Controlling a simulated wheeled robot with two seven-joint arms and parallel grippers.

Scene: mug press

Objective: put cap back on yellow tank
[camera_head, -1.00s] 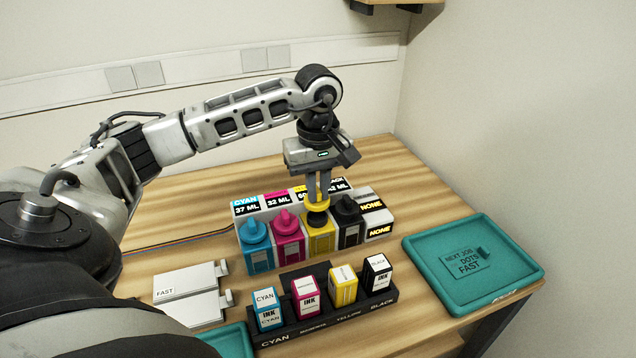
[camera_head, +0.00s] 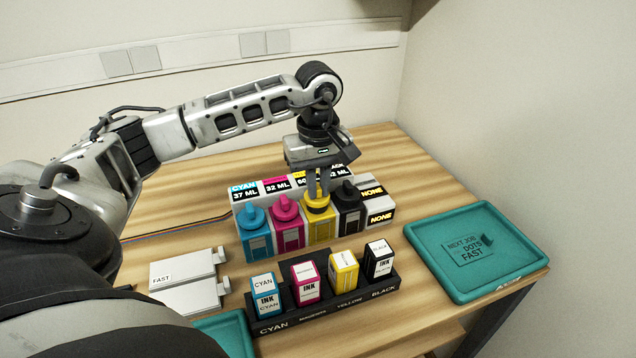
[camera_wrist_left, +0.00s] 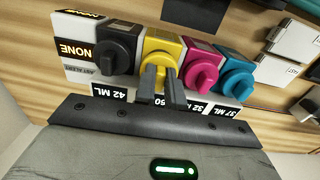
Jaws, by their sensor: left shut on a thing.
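The yellow tank (camera_head: 321,230) stands in the row of tanks between the magenta tank (camera_head: 288,234) and the black tank (camera_head: 350,222). The yellow cap (camera_head: 318,204) sits at the top of the yellow tank, upright as far as I can see. My left gripper (camera_head: 318,192) points down from above and is shut on the yellow cap's grip. In the left wrist view the fingers (camera_wrist_left: 160,90) reach onto the yellow cap (camera_wrist_left: 161,52), hiding part of it. Whether the cap is fully seated cannot be told. My right gripper is not in view.
The cyan tank (camera_head: 256,240) stands at the row's left end. In front, a black rack (camera_head: 325,308) holds several ink bottles. Teal trays (camera_head: 515,272) lie right and front left.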

